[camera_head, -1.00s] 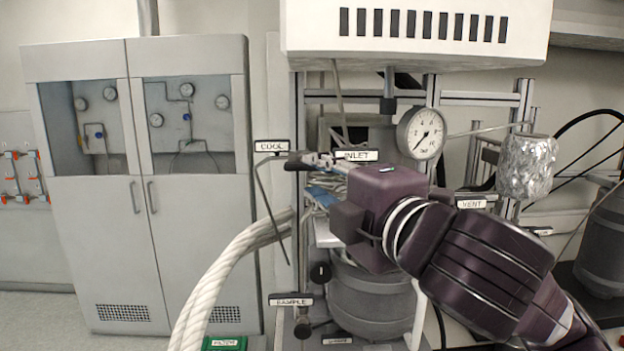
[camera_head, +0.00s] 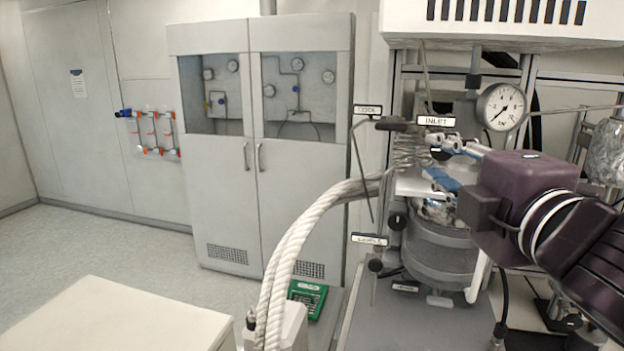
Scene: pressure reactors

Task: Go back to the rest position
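My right gripper (camera_head: 432,172) comes in from the right on a dark purple arm. Its fingers point left and stand apart, one above the other, with nothing seen held between them. It is in front of the reactor rig, just below the INLET label (camera_head: 436,121) and above the grey reactor vessel (camera_head: 440,260). The round pressure gauge (camera_head: 501,107) is above and to the right of the fingers. Whether the fingers touch the rig behind them I cannot tell. My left gripper is not in view.
Thick white braided hoses (camera_head: 290,250) curve down left of the rig. A green box (camera_head: 308,298) sits low beside them. A pale worktop (camera_head: 120,318) fills the lower left. A grey cabinet (camera_head: 300,200) stands behind, with open floor (camera_head: 90,250) to its left.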

